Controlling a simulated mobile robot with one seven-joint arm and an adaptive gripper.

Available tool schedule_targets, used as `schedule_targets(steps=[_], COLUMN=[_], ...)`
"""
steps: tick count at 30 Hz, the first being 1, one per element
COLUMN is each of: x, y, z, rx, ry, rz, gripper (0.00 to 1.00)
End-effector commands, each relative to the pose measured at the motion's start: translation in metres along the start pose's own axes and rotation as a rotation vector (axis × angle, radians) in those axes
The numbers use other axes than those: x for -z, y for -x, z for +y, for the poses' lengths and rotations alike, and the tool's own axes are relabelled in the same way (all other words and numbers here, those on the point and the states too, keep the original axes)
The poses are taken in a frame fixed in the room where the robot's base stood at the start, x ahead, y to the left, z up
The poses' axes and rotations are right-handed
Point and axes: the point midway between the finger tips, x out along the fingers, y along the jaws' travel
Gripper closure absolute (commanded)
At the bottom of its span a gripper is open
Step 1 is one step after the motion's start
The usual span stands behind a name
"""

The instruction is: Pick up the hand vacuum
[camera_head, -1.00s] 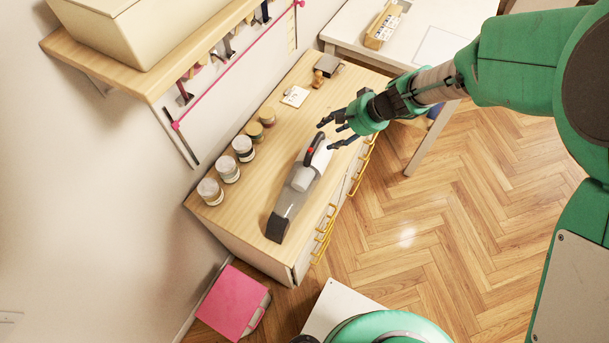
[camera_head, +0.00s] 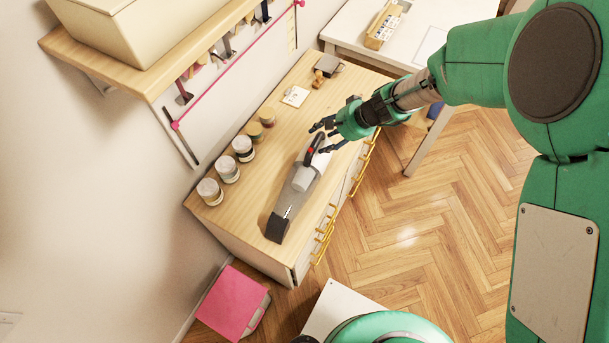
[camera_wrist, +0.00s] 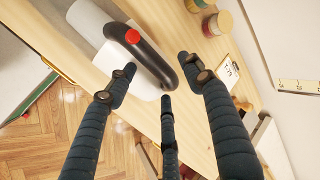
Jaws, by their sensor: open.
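The hand vacuum (camera_head: 298,188) lies on the wooden top of a drawer cabinet (camera_head: 258,191) in the head view. It has a grey body, a dark nozzle toward the viewer, and a black handle with a red button at its far end. My gripper (camera_head: 322,138) is open at the handle end. In the wrist view, the black handle (camera_wrist: 153,56) with its red button lies between the spread fingers of my gripper (camera_wrist: 165,85), near their tips. The fingers are not closed on it. I cannot tell whether any finger touches it.
Several jars (camera_head: 228,169) stand along the wall side of the cabinet top. A small card (camera_head: 295,97) lies beyond the vacuum. A wooden shelf (camera_head: 160,77) overhangs on the left. A white table (camera_head: 345,27) stands behind. Yellow drawer handles (camera_head: 324,236) stick out at the front.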

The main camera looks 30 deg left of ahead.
Motion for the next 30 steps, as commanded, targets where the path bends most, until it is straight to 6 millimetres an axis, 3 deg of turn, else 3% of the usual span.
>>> schedule_targets(steps=[17,25,30], x=[-0.0001,-0.0003,-0.0005], y=[-0.0018,-0.0019,-0.0022], z=[0.0,0.0001,0.0006], rx=[0.0,0.0,-0.001], ry=[0.0,0.0,0.0], rz=[0.0,-0.001,-0.001], gripper=[0.48,1.0,1.0])
